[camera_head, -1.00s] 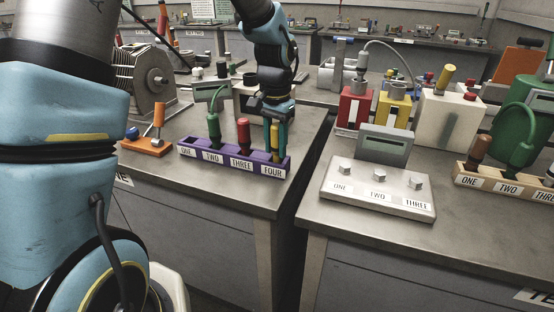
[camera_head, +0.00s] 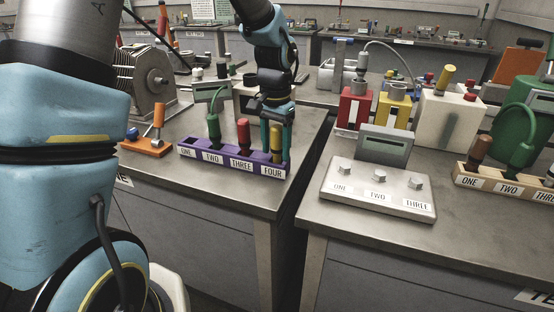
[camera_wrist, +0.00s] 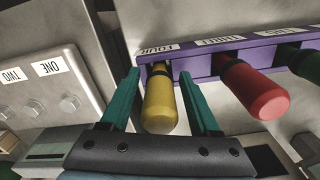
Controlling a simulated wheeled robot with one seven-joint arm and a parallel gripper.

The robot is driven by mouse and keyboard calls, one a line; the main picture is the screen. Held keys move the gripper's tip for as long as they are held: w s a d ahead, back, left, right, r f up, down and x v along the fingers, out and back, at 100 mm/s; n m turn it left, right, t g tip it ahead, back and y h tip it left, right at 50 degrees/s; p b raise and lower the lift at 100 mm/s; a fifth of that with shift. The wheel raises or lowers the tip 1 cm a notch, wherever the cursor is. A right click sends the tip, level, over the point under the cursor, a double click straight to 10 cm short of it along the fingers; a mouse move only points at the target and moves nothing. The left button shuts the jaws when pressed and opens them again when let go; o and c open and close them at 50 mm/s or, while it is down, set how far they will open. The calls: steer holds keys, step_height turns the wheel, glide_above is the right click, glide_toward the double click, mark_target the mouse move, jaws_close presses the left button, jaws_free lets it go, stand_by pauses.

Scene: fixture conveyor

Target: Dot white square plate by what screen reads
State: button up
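A purple rack (camera_head: 225,162) on the left bench has slots labelled ONE to FOUR. Slot ONE looks empty; a green-handled tool (camera_head: 213,130) stands in TWO, a red-handled one (camera_head: 243,133) in THREE and a yellow-handled one (camera_head: 276,145) in FOUR. My gripper (camera_wrist: 158,78) is open, its teal fingers on either side of the yellow handle (camera_wrist: 160,105) with gaps showing. In the head view my gripper (camera_head: 277,138) is over slot FOUR. A grey screen (camera_head: 385,147) stands behind a panel of knobs; its text is unreadable. I cannot pick out the white square plate.
The knob panel (camera_head: 376,192) is on the right bench, across a gap. A wooden rack (camera_head: 500,187) with brown and green tools is farther right. Red (camera_head: 353,110), yellow and white boxes stand behind. An orange stand (camera_head: 147,147) is left of the purple rack.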

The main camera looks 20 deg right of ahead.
steer(key=shift+o, duration=0.5)
step_height(320, 180, up, 11)
steer(key=shift+f+b, duration=0.1)
steer(key=shift+b, duration=0.6)
steer(key=s+a+f+n, duration=0.1)
steer(key=a+f+n, duration=0.2)
steer(key=a, duration=0.7)
steer(key=s+a+f+n+t, duration=0.1)
steer(key=a+f+n, duration=0.2)
steer(key=a, duration=0.7)
steer(key=s+a+f+n, duration=0.1)
steer(key=a+f+n, duration=0.2)
steer(key=a, duration=0.6)
steer(key=shift+s+a+f+n+t, duration=0.2)
steer(key=shift+s+a+n+t, duration=0.15)
steer(key=shift+n, duration=0.35)
